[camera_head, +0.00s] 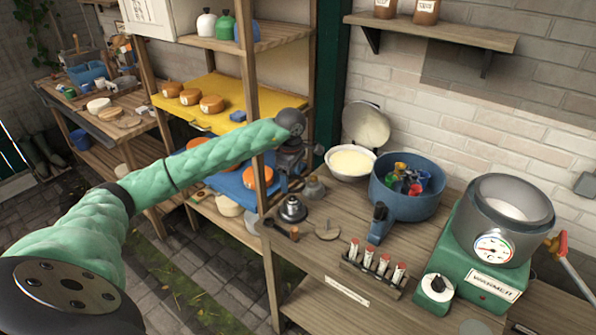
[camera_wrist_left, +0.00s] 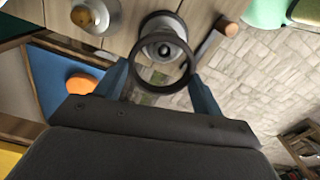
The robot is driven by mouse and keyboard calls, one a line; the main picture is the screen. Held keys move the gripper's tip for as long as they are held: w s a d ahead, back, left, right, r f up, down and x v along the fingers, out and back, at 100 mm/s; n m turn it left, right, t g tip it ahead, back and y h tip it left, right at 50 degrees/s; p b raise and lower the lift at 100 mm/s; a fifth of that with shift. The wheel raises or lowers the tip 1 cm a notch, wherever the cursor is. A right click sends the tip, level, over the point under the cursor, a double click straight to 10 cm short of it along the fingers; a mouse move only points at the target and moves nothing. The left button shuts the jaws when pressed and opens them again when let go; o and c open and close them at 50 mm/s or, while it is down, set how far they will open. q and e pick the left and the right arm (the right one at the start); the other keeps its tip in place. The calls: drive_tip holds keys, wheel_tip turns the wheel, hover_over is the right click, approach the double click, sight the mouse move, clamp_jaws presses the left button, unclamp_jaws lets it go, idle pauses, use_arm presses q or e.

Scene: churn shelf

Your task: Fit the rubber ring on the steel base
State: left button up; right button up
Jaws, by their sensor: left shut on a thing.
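The steel base (camera_head: 292,210) stands on the wooden bench near its left edge, a small metal piece with a dark flange. In the left wrist view the base (camera_wrist_left: 164,24) shows behind and partly through the dark rubber ring (camera_wrist_left: 161,93). My left gripper (camera_wrist_left: 161,88) is shut on this ring, one blue finger at each side. In the head view my left gripper (camera_head: 290,165) is above and slightly behind the base, and the ring cannot be made out. The gap between ring and base is hard to judge. My right gripper is not in view.
A small brass-coloured piece (camera_head: 314,188) stands close behind the base. A wood-handled tool (camera_head: 283,230) lies in front. A rack of red-capped vials (camera_head: 372,270), a blue pot (camera_head: 405,203) and a green warmer (camera_head: 487,255) stand to the right. A shelf post (camera_head: 268,250) rises left.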

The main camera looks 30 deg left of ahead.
use_arm(q)
drive_tip(key=shift+s, duration=0.3)
wheel_tip(320, 180, down, 3)
drive_tip(key=shift+f, duration=0.1)
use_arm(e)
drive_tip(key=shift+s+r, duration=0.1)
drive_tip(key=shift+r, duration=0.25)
use_arm(q)
drive_tip(key=shift+b, duration=0.55)
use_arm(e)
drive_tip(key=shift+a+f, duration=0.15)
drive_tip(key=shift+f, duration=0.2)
use_arm(q)
drive_tip(key=shift+b, duration=0.4)
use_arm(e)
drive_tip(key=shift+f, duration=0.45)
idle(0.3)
